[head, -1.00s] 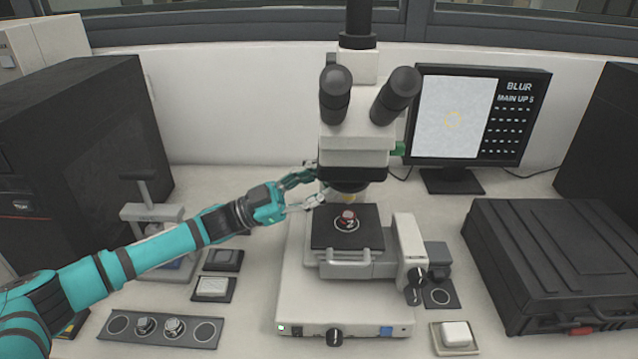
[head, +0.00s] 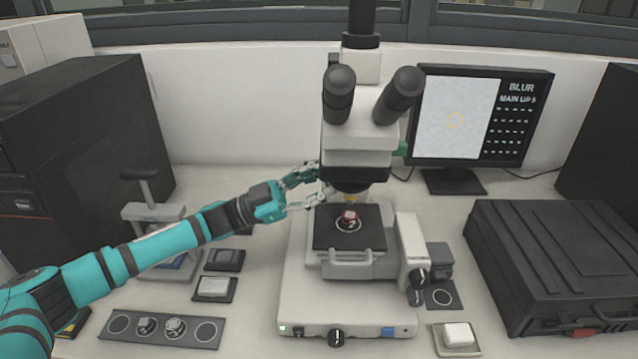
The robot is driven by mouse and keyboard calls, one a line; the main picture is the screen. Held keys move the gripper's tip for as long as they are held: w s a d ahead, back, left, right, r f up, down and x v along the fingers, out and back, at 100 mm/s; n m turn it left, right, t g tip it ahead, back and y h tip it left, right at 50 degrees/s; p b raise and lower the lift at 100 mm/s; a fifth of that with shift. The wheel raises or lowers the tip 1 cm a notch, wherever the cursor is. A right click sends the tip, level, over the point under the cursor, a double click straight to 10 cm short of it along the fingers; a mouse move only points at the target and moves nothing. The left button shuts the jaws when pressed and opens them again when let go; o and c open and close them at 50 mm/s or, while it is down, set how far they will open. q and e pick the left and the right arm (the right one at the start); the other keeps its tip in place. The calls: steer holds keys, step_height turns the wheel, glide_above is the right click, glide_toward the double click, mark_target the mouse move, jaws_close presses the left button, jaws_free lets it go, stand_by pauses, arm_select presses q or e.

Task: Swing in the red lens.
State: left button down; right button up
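The microscope (head: 357,150) stands in the middle of the bench, with its dark nosepiece (head: 350,187) below the head. A lens with a yellow band (head: 350,198) points down from the nosepiece. I cannot make out a red-marked lens. A small mount with a red top (head: 348,218) sits on the black stage (head: 325,240), inside a white ring. My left gripper (head: 318,183) is at the left side of the nosepiece, its fingers apart, one higher and one lower. Whether a finger touches a lens cannot be told. My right gripper is not in view.
A monitor (head: 518,165) at the back right reads "BLUR" and "MAIN UP 5". A black case (head: 550,250) lies at right. A mount tray (head: 115,335), a small press (head: 150,213) and a white block in a dish (head: 458,335) are on the bench.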

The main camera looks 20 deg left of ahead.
arm_select(q)
steer(key=shift+d+f+g, duration=0.1)
steer(key=shift+f+g, duration=0.05)
steer(key=shift+g, duration=0.25)
steer(key=shift+w+m+g+h+b, duration=0.3)
steer(key=shift+m+g+h+b, duration=0.15)
steer(key=shift+m+g, duration=0.55)
steer(key=m+g+b, duration=0.1)
steer(key=g, duration=0.1)
steer(key=w+g+b, duration=0.1)
steer(key=g, duration=0.1)
steer(key=shift+m, duration=0.4)
steer(key=shift+w+r+m+g+y+b, duration=0.2)
steer(key=shift+m+g+b, duration=0.35)
steer(key=shift+g, duration=0.4)
steer(key=shift+w+r+m+g+y+b, duration=0.1)
steer(key=shift+w+m+g+y+b, duration=0.25)
steer(key=shift+g+b, duration=0.45)
steer(key=shift+w+r+m+g+y+b, duration=0.2)
steer(key=shift+m+g+b, duration=0.3)
steer(key=shift+g, duration=0.55)
steer(key=c, duration=1.3)
jaws_free()
steer(key=shift+o, duration=0.8)
steer(key=shift+d, duration=0.15)
